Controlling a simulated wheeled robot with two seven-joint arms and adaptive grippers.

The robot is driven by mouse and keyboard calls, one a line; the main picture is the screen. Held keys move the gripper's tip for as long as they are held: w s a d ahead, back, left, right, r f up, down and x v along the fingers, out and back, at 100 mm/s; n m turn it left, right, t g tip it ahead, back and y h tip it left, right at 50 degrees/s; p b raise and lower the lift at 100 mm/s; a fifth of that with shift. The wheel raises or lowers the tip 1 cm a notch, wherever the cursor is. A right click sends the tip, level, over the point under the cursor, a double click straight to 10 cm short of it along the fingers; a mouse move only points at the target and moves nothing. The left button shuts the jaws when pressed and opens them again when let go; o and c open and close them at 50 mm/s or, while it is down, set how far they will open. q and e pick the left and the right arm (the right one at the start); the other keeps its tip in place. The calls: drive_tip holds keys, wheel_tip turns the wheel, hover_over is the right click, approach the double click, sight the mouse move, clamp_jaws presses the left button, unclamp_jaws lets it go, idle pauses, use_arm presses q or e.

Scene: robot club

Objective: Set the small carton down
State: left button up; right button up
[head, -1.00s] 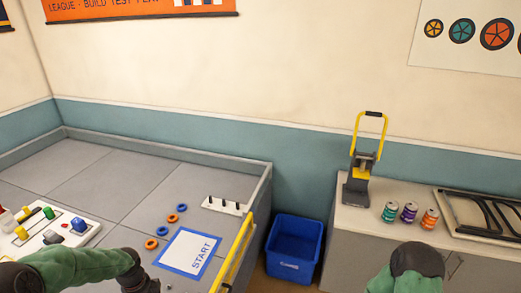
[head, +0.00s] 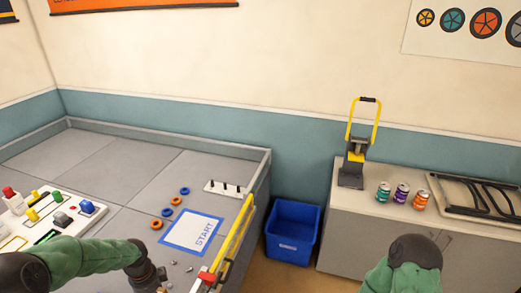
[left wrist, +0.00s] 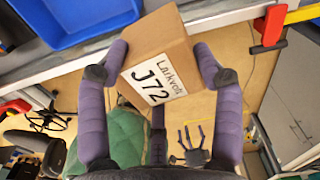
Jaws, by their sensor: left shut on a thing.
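The small carton (left wrist: 158,58) is a brown box with a white label reading "Larkvolt J72" in the left wrist view. My left gripper (left wrist: 160,62) is shut on it, with purple fingers on both sides. The carton is held tilted by the grey edge of the table, and I cannot tell whether it touches anything. In the head view the carton is out of sight and my left arm runs off the bottom edge. My right gripper (left wrist: 194,135) shows small in the left wrist view, its fingers spread and empty.
A blue tray (left wrist: 85,22) lies beyond the grey edge. The grey table (head: 120,165) carries a START card (head: 192,233), several rings, a peg strip (head: 226,188), and a white button board (head: 50,215). A yellow rail (head: 238,235) runs along its right side. A blue bin (head: 292,232) stands right of it.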

use_arm(q)
drive_tip(key=shift+d+f+n, duration=0.15)
drive_tip(key=shift+d+n, duration=0.15)
drive_tip(key=shift+d, duration=0.05)
drive_tip(key=shift+d+f+n+b, duration=0.15)
drive_tip(key=shift+d+n+b, duration=0.15)
drive_tip(key=d+f+n+b, duration=0.3)
drive_tip(key=d+n+b, duration=0.1)
drive_tip(key=d+n, duration=0.4)
drive_tip(key=w+d+f+n+b, duration=0.1)
drive_tip(key=d+f+n+b, duration=0.3)
drive_tip(key=d+n, duration=0.3)
drive_tip(key=shift+w+d+n, duration=0.3)
drive_tip(key=shift+d+n, duration=0.05)
drive_tip(key=shift+n, duration=1.15)
